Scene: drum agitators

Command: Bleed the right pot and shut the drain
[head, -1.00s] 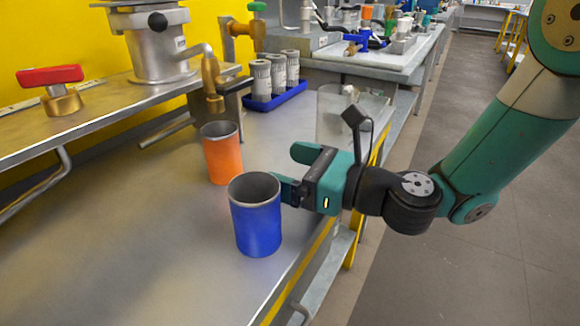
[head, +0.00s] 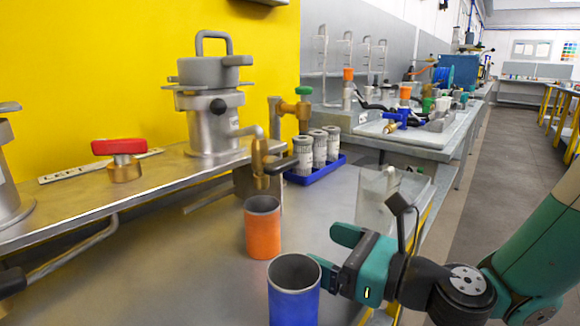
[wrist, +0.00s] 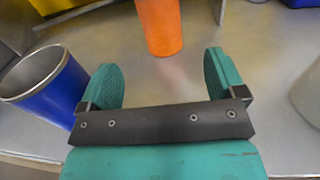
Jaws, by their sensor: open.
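The right pot (head: 212,125) is a metal vessel with a clamped lid and top handle, standing on the raised shelf. A pipe runs from it to a brass drain tap (head: 260,160) with a dark lever pointing right. An orange cup (head: 263,232) stands on the bench below and slightly in front of the tap. A blue cup (head: 293,300) stands nearer. My gripper (head: 334,254) is open and empty, low over the bench right of the cups. In the wrist view, the orange cup (wrist: 160,22) is ahead of the jaws and the blue cup (wrist: 45,88) is outside the left finger.
A red-handled brass valve (head: 122,160) sits on the shelf left of the pot; another pot is cut off at the left edge. A green-handled valve (head: 300,105) and a blue tray (head: 316,172) of grey cylinders are behind. A clear container (head: 375,198) stands beyond my gripper.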

